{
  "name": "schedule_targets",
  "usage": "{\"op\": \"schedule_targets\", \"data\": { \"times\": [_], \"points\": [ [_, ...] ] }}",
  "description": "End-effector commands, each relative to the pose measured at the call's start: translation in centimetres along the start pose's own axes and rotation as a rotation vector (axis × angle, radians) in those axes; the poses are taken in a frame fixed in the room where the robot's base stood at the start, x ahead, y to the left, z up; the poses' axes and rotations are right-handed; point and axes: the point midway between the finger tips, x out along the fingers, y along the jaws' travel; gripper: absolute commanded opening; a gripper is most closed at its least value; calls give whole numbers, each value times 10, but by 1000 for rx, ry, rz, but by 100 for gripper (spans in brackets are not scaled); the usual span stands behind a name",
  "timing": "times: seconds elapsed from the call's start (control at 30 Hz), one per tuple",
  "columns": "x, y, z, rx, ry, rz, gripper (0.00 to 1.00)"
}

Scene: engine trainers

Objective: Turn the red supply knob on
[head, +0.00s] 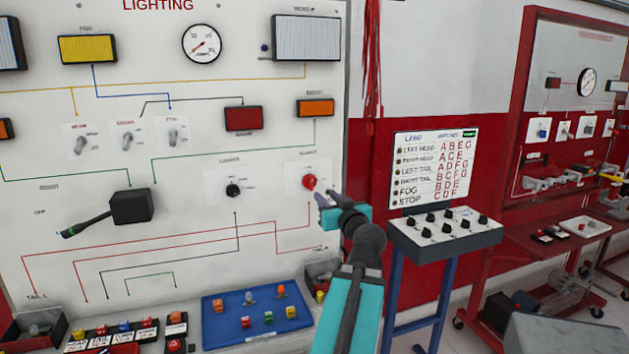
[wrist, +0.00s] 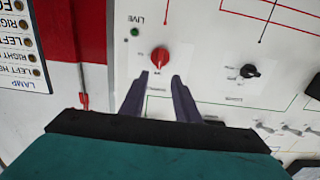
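The red supply knob (head: 309,182) is on the white lighting panel, near its right edge. In the wrist view the red knob (wrist: 160,58) is just beyond my fingertips and roughly centred between them. My gripper (wrist: 161,78) is open, with a finger to each side of the knob's line and nothing between them. In the head view my gripper (head: 327,200) is just right of and below the knob, close to the panel. I cannot tell whether the fingertips touch it. A green light (wrist: 134,32) beside the word LIVE shows near the knob.
A black knob (head: 233,189) is left of the red one on the panel. Toggle switches (head: 127,142) and a large black lever (head: 131,206) are further left. A blue tray (head: 215,334) stands below. A lamp chart (head: 434,170) and switch box (head: 425,238) stand right.

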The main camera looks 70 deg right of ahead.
Motion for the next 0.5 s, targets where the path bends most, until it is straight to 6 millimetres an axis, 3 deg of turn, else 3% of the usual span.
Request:
{"op": "schedule_targets", "data": {
  "times": [0.33,0.5],
  "points": [
    [7,0,-2,1,-4,4,29],
    [29,1,-1,1,-3,3,29]
  ]
}}
